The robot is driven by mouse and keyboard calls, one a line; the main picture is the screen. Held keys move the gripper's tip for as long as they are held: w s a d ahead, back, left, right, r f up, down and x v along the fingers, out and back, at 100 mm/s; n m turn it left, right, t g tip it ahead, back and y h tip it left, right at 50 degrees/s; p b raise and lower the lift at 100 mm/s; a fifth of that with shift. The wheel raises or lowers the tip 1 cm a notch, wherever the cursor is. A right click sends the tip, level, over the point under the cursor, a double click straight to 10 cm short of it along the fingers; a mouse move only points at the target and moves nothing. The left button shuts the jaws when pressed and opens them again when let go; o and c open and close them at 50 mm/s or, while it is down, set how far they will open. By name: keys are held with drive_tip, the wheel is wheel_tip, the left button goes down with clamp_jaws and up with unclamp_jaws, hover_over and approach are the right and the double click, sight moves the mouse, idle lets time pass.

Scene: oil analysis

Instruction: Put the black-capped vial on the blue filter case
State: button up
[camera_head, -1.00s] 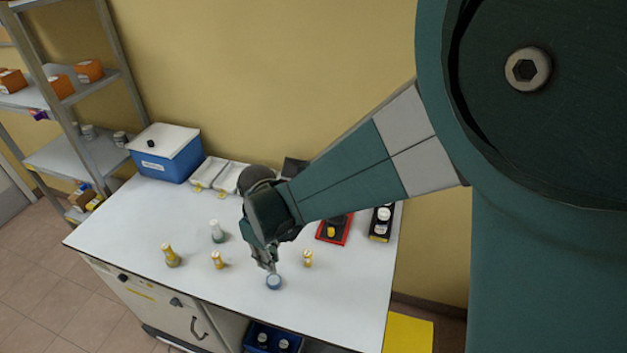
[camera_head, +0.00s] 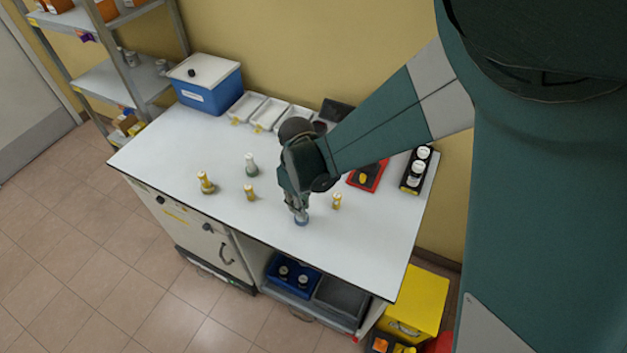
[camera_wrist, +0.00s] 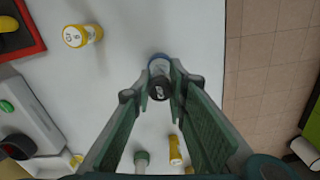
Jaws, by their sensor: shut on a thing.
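The black-capped vial (camera_wrist: 159,89) is between the two green fingers of my gripper (camera_wrist: 160,80) in the wrist view, its dark cap toward the camera. My gripper is shut on it. The small round blue filter case (camera_head: 301,221) is on the white bench, directly below my gripper (camera_head: 299,211) in the head view. In the wrist view the case (camera_wrist: 158,58) shows as a blue rim just beyond the vial. The fingers largely hide the vial in the head view. I cannot tell whether the vial's base touches the case.
Yellow-labelled vials (camera_head: 336,201) (camera_head: 250,192) (camera_head: 206,182) and a pale bottle (camera_head: 251,164) stand around the gripper. A red tray (camera_head: 382,177) and a black rack of bottles (camera_head: 430,168) are at right. A blue box (camera_head: 213,98) and white trays are at the back.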

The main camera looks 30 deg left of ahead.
drive_tip(key=shift+f, duration=0.45)
drive_tip(key=shift+f, duration=0.15)
drive_tip(key=o, duration=0.9)
drive_tip(key=shift+c, duration=0.2)
drive_tip(key=shift+r, duration=6.2)
